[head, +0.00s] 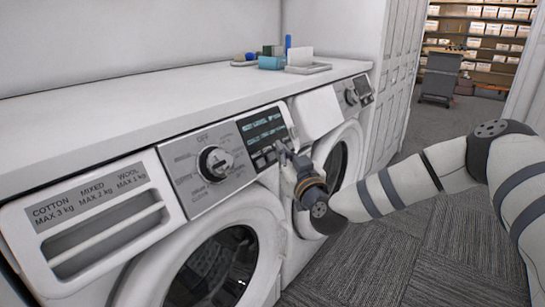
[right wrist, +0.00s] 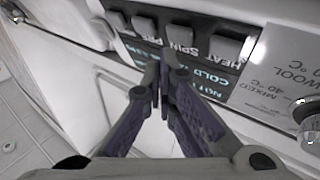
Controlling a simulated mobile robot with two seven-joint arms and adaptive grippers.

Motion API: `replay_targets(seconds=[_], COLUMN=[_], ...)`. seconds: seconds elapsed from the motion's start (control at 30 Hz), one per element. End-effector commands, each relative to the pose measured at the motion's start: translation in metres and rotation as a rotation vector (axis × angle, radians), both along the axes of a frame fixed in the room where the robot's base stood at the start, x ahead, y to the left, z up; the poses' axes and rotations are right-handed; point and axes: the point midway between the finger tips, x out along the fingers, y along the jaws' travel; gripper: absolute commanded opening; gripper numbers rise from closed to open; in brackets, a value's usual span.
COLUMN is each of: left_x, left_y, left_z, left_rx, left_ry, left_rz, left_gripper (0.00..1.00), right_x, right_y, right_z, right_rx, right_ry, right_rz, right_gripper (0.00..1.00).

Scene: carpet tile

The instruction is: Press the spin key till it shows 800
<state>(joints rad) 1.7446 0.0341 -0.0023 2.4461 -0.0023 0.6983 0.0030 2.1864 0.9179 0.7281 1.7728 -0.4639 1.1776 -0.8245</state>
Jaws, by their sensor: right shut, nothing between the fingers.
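The near washing machine's dark display (head: 265,128) shows lit lines of text too small to read fully; I cannot read a spin value. A row of keys (head: 264,158) lies below it. In the right wrist view the spin key (right wrist: 180,36) sits between the heat key (right wrist: 231,46) and a key marked PRE (right wrist: 143,24). My right gripper (head: 283,150) is at the right end of the key row, fingers shut and empty. In the wrist view its fingertips (right wrist: 165,72) are near the SPIN and PRE labels and cover part of the display; contact is unclear. My left gripper is out of view.
A round dial (head: 215,162) and a detergent drawer (head: 100,222) are left of the display. The round door (head: 215,270) is below. A second washer (head: 335,110) stands to the right. A tray with small items (head: 307,68) is on the countertop (head: 150,105).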

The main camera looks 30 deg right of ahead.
Motion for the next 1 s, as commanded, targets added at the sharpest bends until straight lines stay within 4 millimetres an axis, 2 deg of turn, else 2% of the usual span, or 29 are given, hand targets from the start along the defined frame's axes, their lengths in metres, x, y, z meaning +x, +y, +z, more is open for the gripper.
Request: replay_targets(seconds=[0.63, 1.0], left_x=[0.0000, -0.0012], left_y=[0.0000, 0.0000], left_z=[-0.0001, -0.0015], left_rx=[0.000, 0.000], left_ry=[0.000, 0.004], left_rz=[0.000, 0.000], left_gripper=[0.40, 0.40], right_x=[0.0001, 0.0071], right_y=[0.0000, 0.0028], right_z=[-0.0003, -0.0040], right_rx=[0.000, 0.000], right_ry=[0.000, 0.000], right_rz=[0.000, 0.000], right_gripper=[0.00, 0.00])
